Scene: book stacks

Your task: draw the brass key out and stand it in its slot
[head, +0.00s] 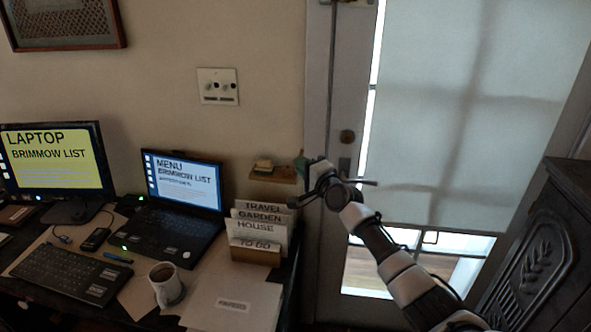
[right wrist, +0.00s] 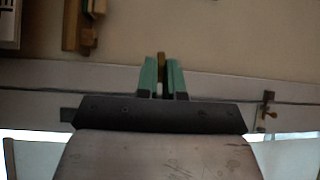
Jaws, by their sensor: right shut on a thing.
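My right gripper (head: 303,163) is raised in front of the wall, beside the door frame and at the right end of a small wooden shelf. In the right wrist view its green fingers (right wrist: 162,78) are close together. A narrow brass-coloured piece (right wrist: 161,59) shows between them and sticks out a little past the tips; I take it for the brass key. Most of it is hidden by the fingers, and in the head view I cannot make it out. I cannot make out the slot. My left gripper is not in view.
The wooden shelf (head: 271,175) carries a small stack. Below it are a card holder (head: 255,253), a mug (head: 168,284) and a laptop (head: 182,190) on the desk. The door (head: 347,195) has a dark knob (head: 347,136). A dark carved cabinet (head: 543,250) stands at right.

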